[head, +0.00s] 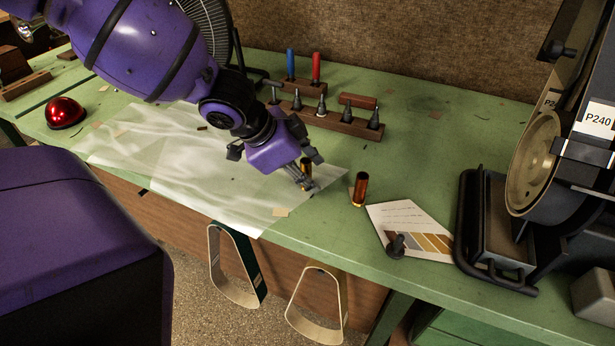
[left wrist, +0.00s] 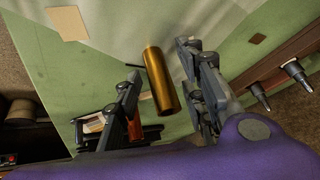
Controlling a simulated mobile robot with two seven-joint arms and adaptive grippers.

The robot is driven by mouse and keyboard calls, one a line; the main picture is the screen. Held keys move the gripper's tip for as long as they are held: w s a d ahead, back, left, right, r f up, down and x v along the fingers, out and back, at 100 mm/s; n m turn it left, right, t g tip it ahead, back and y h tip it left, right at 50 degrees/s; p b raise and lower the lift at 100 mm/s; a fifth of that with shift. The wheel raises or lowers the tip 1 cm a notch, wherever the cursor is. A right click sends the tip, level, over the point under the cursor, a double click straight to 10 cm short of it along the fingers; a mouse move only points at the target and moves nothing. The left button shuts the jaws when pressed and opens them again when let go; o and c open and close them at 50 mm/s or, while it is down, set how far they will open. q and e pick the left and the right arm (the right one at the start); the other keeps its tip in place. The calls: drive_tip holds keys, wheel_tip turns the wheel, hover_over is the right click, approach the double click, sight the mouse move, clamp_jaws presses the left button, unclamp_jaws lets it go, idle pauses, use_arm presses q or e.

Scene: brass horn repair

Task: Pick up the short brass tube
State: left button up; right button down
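A brass tube (head: 306,168) stands on the translucent sheet near the bench's front edge, partly hidden by my left gripper (head: 303,182). In the left wrist view this tube (left wrist: 161,82) is between the two fingers of my left gripper (left wrist: 162,68), with a gap on each side. The fingers are open and do not visibly grip it. An orange-brown piece shows behind one finger in the left wrist view, perhaps this second tube. My right gripper is not in view.
A color-chart card (head: 420,227) with a small dark knob lies right of the tubes, before a belt sander (head: 535,170). A wooden rack (head: 330,120) of tools stands behind. Sanding belts (head: 318,300) hang at the front edge. A red dome (head: 65,112) sits far left.

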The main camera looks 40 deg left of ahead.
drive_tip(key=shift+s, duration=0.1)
use_arm(q)
clamp_jaws()
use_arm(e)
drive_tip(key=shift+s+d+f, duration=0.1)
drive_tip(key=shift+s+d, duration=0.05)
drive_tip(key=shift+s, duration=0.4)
use_arm(q)
drive_tip(key=shift+r, duration=0.15)
